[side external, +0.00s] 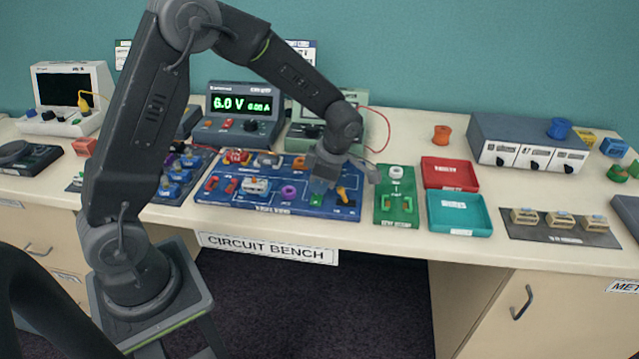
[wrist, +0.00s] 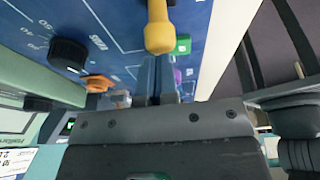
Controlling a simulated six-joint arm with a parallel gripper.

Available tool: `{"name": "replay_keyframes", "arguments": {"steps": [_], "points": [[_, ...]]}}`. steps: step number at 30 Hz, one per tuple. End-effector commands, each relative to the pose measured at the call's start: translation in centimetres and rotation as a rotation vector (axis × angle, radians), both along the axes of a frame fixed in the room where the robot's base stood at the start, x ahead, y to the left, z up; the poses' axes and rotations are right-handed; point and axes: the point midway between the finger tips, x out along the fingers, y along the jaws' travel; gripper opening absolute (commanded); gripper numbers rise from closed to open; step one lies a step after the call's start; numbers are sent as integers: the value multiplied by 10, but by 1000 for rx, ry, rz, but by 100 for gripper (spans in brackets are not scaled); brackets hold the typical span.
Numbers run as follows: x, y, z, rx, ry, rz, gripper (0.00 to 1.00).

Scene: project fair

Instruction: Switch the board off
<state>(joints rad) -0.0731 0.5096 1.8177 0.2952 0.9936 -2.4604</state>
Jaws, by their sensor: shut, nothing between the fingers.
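The blue circuit board (side external: 240,203) lies on the bench and carries several parts. A yellow lever (side external: 343,196) stands tilted near its right end. In the wrist view the yellow lever (wrist: 158,28) is just beyond my fingertips; I cannot tell whether they touch. My gripper (side external: 321,187) is shut and empty, low over the right part of the board. In the wrist view its fingers (wrist: 157,72) are together. A small green part (side external: 316,198) sits left of the lever. It also shows in the wrist view (wrist: 183,44).
A power supply (side external: 233,108) behind the board reads 6.0 V. A black knob (wrist: 68,54) shows in the wrist view. A green board (side external: 396,200), a red tray (side external: 450,173) and a teal tray (side external: 459,213) stand to the right. The bench's front edge is close.

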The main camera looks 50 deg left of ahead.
Motion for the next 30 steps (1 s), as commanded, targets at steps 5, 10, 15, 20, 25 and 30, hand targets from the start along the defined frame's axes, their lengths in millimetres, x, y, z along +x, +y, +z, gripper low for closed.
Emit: {"name": "replay_keyframes", "arguments": {"steps": [5,10,15,20,25,30], "points": [[0,0,-1,0,0,0,0],[0,1,-2,-10,12,1,0],[2,2,-8,-55,56,0,0],[2,2,-8,-53,56,0,0],[-1,0,-7,-53,56,-1,0],[-6,-5,-5,-54,57,-1,0]]}}
